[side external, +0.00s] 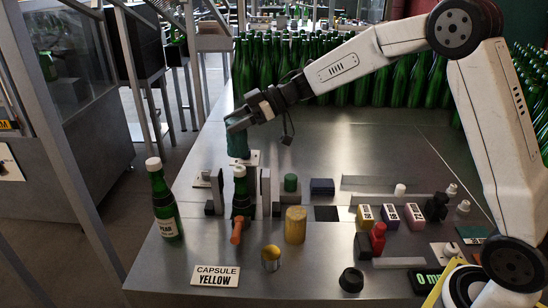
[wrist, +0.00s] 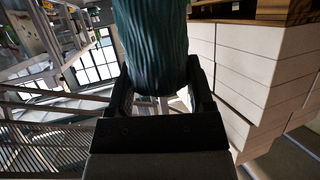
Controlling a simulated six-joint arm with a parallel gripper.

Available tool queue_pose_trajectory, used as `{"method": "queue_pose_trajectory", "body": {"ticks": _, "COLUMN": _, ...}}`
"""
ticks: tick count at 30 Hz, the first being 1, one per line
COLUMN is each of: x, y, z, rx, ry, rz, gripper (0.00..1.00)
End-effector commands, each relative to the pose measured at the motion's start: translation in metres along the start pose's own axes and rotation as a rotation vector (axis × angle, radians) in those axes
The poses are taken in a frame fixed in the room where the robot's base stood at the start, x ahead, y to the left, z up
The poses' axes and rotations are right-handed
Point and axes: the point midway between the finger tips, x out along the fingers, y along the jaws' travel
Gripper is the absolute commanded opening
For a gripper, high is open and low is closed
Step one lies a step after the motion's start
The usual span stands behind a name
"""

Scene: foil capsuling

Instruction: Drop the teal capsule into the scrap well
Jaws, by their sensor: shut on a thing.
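The teal capsule (side external: 238,145) is a wrinkled, dark teal sleeve. My gripper (side external: 238,121) is shut on it and holds it near the left edge of the steel table, over or just behind a small white plate; I cannot tell the height of the gap. In the wrist view the capsule (wrist: 152,42) fills the space between the two dark fingers of my gripper (wrist: 160,88), and its far end runs out of the picture. A dark square opening (side external: 326,213) in the table, right of the bottle fixture, looks like the scrap well.
A white-capped bottle (side external: 165,205) stands at the front left; another bottle (side external: 240,190) stands in a fixture. Many green bottles (side external: 300,60) fill the back.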

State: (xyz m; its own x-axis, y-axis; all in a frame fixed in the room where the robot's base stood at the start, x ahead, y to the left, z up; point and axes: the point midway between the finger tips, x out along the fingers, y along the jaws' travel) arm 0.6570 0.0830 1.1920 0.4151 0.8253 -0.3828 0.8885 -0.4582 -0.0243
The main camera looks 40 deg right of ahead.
Motion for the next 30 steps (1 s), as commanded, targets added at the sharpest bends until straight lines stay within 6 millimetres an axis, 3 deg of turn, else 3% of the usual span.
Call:
{"method": "queue_pose_trajectory", "body": {"ticks": 5, "x": -0.013, "y": -0.001, "z": -0.028, "rx": -0.005, "ry": 0.002, "rz": 0.002, "gripper": 0.14}}
{"method": "queue_pose_trajectory", "body": {"ticks": 14, "x": -0.079, "y": -0.004, "z": 0.004, "rx": -0.006, "ry": -0.013, "rz": 0.007, "gripper": 0.14}}
{"method": "queue_pose_trajectory", "body": {"ticks": 21, "x": -0.145, "y": -0.021, "z": 0.032, "rx": -0.008, "ry": -0.016, "rz": 0.008, "gripper": 0.14}}
{"method": "queue_pose_trajectory", "body": {"ticks": 30, "x": -0.195, "y": -0.047, "z": 0.054, "rx": -0.004, "ry": -0.008, "rz": 0.003, "gripper": 0.14}}
